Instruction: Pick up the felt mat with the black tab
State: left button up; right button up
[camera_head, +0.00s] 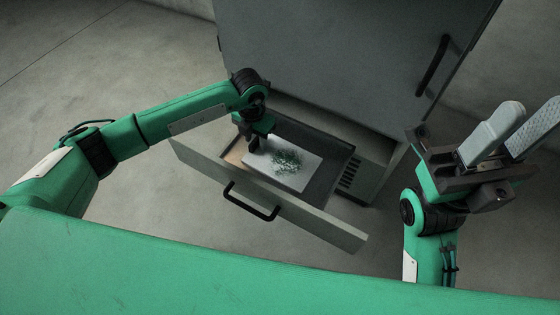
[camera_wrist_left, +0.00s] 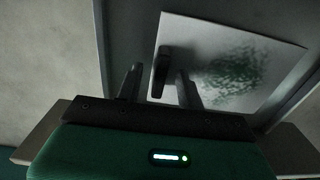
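The felt mat (camera_head: 293,176) is a pale grey sheet with a dark green speckled patch, lying in an open drawer (camera_head: 322,221). It also shows in the left wrist view (camera_wrist_left: 205,45). Its black tab (camera_wrist_left: 161,70) stands at the mat's left edge in the left wrist view; my gripper hides it in the head view. My left gripper (camera_head: 254,143) points down at the mat's left end. Its two fingers are apart, with the tab showing between them, closer to the right finger; contact is unclear. My right gripper (camera_head: 530,113) is open and empty, away at the right.
The drawer front has a black handle (camera_head: 251,200). A grey cabinet (camera_head: 340,60) with a black door handle (camera_head: 432,66) rises behind the drawer. The concrete floor left of the drawer is clear.

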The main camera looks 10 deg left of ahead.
pick_arm(q)
jog(key=shift+f, duration=0.1)
grip_shut()
dwell(0.3)
